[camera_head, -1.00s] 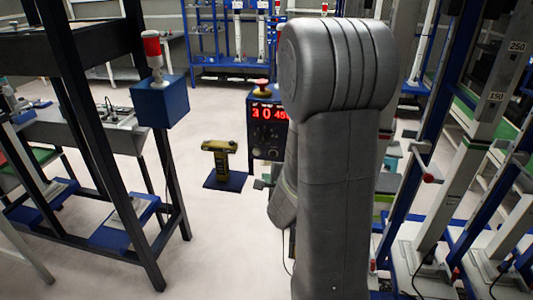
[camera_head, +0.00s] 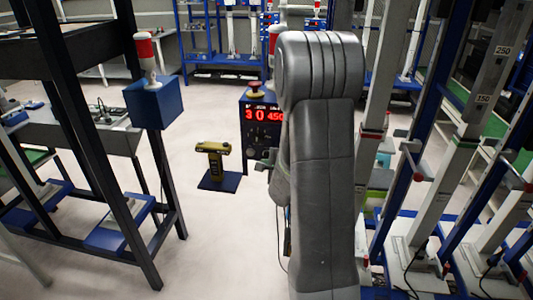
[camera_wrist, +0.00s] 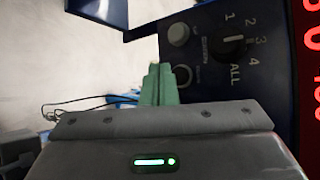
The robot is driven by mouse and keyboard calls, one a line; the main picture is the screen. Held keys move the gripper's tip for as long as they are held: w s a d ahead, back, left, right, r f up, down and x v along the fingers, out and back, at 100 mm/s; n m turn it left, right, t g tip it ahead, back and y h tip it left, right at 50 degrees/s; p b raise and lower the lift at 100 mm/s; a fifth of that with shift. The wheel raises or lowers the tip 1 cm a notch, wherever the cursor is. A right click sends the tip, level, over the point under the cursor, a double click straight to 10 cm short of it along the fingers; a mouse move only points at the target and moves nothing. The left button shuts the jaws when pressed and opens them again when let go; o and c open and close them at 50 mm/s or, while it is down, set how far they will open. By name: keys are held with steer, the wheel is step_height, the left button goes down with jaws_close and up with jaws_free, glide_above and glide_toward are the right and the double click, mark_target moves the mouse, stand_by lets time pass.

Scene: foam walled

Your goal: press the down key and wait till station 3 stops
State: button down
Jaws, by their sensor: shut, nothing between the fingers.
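The dark control box (camera_head: 262,125) stands on the floor ahead, with a red display (camera_head: 263,115) that seems to read 3, 0 and 450. In the wrist view its dark panel (camera_wrist: 205,60) shows two round buttons, an upper one (camera_wrist: 178,34) and a lower one (camera_wrist: 182,75). Their labels are too blurred to read. A black selector knob (camera_wrist: 232,48) has marks 1 to 4 and ALL; its setting is unclear. My gripper (camera_wrist: 159,72) is shut and empty, its green fingertips just left of the lower button. Contact cannot be told.
A yellow tool on a blue base (camera_head: 218,170) stands on the floor left of the box. Blue and grey uprights (camera_head: 440,170) crowd the right. Pale floor lies between.

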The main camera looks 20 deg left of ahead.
steer(key=shift+w+a, duration=0.1)
steer(key=shift+w, duration=0.35)
steer(key=shift+w+p, duration=0.1)
steer(key=shift+p, duration=0.2)
stand_by(1.5)
steer(key=shift+w+a, duration=0.1)
steer(key=shift+w, duration=0.25)
steer(key=shift+w+a+p, duration=0.1)
steer(key=shift+w+p, duration=0.35)
steer(key=shift+p, duration=0.15)
stand_by(0.5)
steer(key=shift+s, duration=0.15)
steer(key=shift+s+d, duration=0.2)
steer(key=shift+s, duration=0.55)
steer(key=shift+s+d+b, duration=0.2)
steer(key=shift+s, duration=0.6)
steer(key=shift+s+d+b, duration=0.2)
steer(key=shift+s, duration=0.65)
steer(key=shift+s+d+b, duration=0.2)
steer(key=shift+s, duration=0.6)
steer(key=shift+w, duration=0.15)
